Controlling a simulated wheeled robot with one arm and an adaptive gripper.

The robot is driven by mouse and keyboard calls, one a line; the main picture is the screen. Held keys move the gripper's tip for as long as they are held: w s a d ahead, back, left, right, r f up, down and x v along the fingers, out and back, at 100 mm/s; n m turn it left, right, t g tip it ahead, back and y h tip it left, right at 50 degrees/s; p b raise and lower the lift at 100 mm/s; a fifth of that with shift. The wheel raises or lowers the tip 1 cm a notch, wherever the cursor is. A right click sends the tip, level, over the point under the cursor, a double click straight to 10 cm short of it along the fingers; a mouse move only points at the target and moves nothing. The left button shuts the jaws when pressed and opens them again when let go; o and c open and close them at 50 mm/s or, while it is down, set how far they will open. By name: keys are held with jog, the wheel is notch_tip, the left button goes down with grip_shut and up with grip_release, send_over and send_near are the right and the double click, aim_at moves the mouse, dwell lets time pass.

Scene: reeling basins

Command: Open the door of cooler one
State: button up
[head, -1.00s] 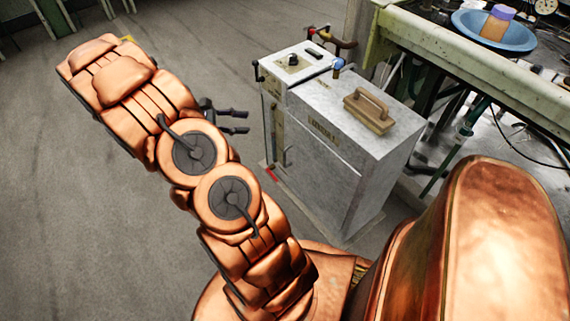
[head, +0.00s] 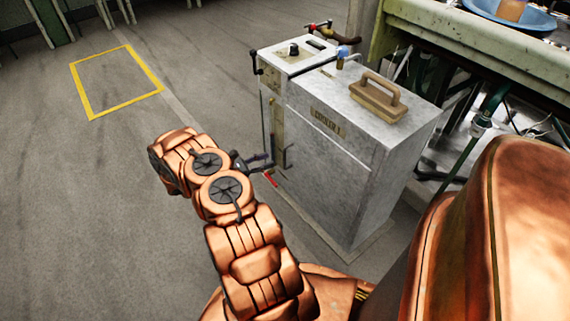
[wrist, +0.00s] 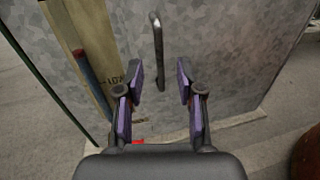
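Cooler one (head: 330,150) is a grey metal box with a label on its upper front edge, standing on the floor. Its front door (wrist: 215,50) looks shut in the wrist view. A dark vertical bar handle (wrist: 158,62) is on the door, and it also shows at the door's left side in the head view (head: 286,158). My gripper (wrist: 160,82) is open, with its purple-padded fingers apart. The handle's lower part lies between the fingertips in the wrist view; I cannot tell whether the fingers touch it. In the head view my gripper (head: 272,160) is close to the handle.
A wooden-handled block (head: 378,98) lies on the cooler's top. A control panel with a knob (head: 294,49) and pipes is at its far end. A green bench (head: 480,40) stands behind at right. Open floor lies to the left, with a yellow-outlined rectangle (head: 116,80).

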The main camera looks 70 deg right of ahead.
aim_at(285, 167)
jog(key=shift+s+d+f+b, duration=0.4)
jog(key=shift+s+d, duration=0.5)
jog(key=shift+d, duration=0.1)
jog(key=shift+s+d+f+b, duration=0.4)
jog(key=shift+s+d+f, duration=0.05)
jog(key=shift+s+d, duration=0.55)
jog(key=shift+s+d+f+b, duration=0.4)
jog(key=shift+s+d, duration=0.45)
jog(key=shift+d, duration=0.2)
grip_shut()
